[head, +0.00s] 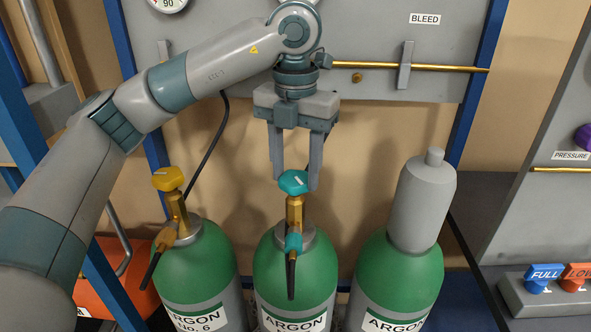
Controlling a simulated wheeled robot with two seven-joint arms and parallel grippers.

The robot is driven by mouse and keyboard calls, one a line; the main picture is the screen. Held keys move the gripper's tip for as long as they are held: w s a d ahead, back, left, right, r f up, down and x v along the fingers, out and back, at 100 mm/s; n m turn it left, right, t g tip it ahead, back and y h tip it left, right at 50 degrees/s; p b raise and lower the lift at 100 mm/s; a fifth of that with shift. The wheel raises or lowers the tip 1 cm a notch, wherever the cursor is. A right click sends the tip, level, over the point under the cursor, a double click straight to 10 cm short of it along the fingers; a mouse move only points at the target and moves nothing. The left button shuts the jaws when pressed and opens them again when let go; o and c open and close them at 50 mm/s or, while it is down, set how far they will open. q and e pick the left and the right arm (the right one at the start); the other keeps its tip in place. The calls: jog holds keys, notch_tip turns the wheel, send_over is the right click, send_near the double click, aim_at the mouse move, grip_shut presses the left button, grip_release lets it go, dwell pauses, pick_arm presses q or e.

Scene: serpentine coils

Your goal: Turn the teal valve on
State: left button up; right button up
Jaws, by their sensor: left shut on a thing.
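The teal valve (293,182) is a faceted knob with a white mark on top. It sits on a brass stem (294,212) above the middle green argon cylinder (270,272). My left gripper (293,180) comes down from above, its two grey fingers on either side of the teal knob, shut on it. Where the fingers touch the knob is partly hidden. My right gripper is not in view.
A cylinder with a yellow valve (168,178) stands at left. A cylinder with a grey cap (422,205) stands close at right. Behind is a grey panel with a brass pipe (440,68).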

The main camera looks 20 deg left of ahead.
pick_arm(q)
jog(key=shift+w+r, duration=0.1)
jog(key=o, duration=1.1)
jog(key=shift+c, duration=0.2)
notch_tip(320, 180, up, 8)
jog(key=shift+f, duration=0.25)
notch_tip(320, 180, up, 8)
send_over(295, 177)
jog(key=shift+r+p, duration=0.3)
jog(key=shift+r, duration=0.6)
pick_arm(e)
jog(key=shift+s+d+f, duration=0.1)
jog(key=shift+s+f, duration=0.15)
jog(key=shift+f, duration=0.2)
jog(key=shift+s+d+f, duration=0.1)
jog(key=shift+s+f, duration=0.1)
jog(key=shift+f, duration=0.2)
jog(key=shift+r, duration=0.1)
